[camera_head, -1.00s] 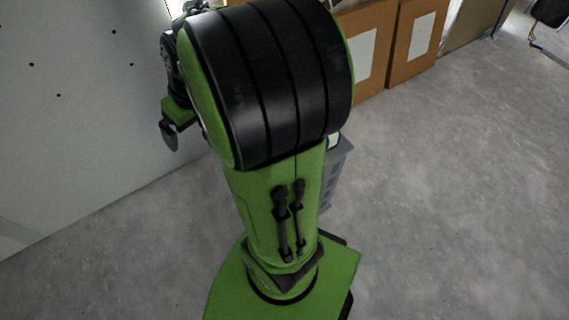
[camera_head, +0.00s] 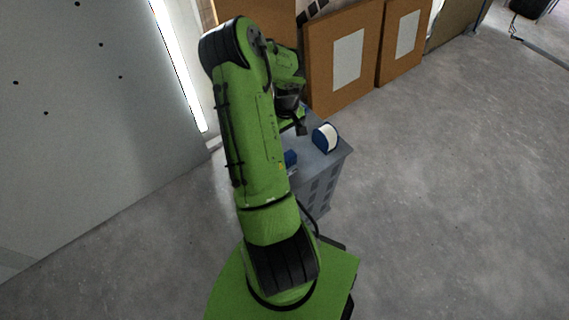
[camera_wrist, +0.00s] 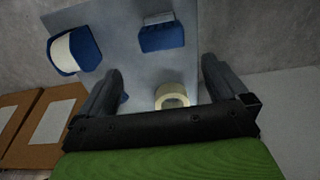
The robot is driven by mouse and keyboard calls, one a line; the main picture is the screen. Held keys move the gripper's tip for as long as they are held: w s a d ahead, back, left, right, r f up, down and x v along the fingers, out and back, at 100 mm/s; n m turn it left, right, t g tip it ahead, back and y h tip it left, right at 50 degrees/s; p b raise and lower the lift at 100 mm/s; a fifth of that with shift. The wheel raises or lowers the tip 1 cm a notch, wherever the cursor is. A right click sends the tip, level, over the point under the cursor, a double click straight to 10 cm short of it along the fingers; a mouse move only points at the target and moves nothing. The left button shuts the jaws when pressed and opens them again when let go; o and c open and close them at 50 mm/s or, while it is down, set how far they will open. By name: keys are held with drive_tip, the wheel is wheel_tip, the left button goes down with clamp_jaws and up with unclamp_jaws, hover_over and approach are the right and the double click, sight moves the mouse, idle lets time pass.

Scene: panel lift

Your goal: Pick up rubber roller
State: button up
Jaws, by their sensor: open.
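My gripper (camera_wrist: 161,68) is open above a grey tabletop, its fingers wide apart with nothing held. In the head view my gripper (camera_head: 300,127) is over the back of the grey stand, partly hidden by my arm. I cannot clearly pick out the rubber roller. A small dark blue piece (camera_wrist: 123,98) shows beside the left finger, mostly hidden; I cannot tell what it is. A cream ring-shaped roll (camera_wrist: 172,95) lies between the fingers near the palm. A blue block-like item (camera_wrist: 161,37) with a pale edge lies beyond the fingertips.
A blue and white rounded item (camera_wrist: 62,54) lies on the grey stand (camera_wrist: 120,20), to the left; it also shows in the head view (camera_head: 327,138). Brown boxes (camera_head: 345,60) stand behind. A pale panel (camera_head: 90,90) is at left.

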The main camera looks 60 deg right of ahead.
sight(290, 156)
wheel_tip(290, 156, down, 15)
drive_tip(key=b, duration=0.3)
drive_tip(key=shift+a, duration=0.15)
drive_tip(key=shift+r, duration=0.1)
drive_tip(key=c, duration=1)
